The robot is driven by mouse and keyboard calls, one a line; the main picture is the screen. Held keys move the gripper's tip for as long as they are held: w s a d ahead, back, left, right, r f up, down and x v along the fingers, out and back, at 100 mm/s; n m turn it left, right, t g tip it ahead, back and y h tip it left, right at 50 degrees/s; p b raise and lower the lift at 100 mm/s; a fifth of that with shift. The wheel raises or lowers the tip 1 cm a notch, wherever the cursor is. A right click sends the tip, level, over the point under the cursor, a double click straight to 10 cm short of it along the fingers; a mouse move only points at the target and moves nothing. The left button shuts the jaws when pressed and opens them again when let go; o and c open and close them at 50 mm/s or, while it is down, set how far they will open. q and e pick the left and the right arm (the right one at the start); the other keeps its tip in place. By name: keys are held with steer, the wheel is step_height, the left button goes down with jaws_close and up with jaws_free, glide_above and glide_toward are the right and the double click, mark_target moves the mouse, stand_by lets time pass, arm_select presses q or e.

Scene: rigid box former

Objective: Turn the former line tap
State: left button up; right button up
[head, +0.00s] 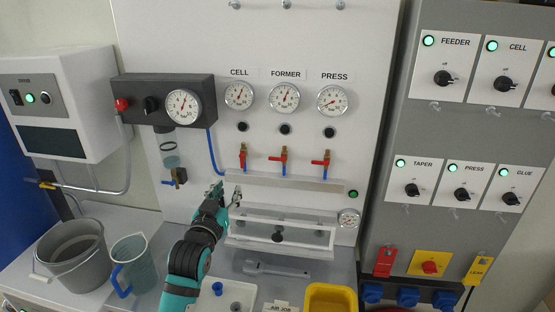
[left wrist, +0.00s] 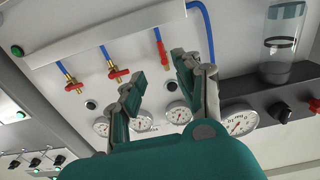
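The former line tap (head: 283,158) is the middle of three red-handled brass taps on the white panel, under the FORMER gauge (head: 284,97). Its red handle lies crosswise to its pipe; it also shows in the left wrist view (left wrist: 117,74). The cell tap (head: 243,155) on its left has its handle in line with the pipe. The press tap (head: 321,162) on its right has a crosswise handle. My left gripper (head: 226,192) is below and left of the cell tap, apart from the taps. Its fingers (left wrist: 158,82) are spread and empty. My right gripper is out of view.
A rail (head: 285,182) runs just below the taps. A regulator with a gauge (head: 183,107) is at left. A clear-lidded fixture (head: 280,232) is below. A bucket (head: 72,252), a jug (head: 133,262) and a yellow bin (head: 330,298) stand on the bench.

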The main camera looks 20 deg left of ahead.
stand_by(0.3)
arm_select(q)
steer(key=m+b, duration=0.6)
steer(key=m, duration=1.2)
glide_toward(273, 160)
steer(key=p+x, duration=0.4)
steer(key=x, duration=0.4)
steer(key=shift+w+r, duration=0.1)
steer(key=shift+w, duration=0.2)
jaws_close()
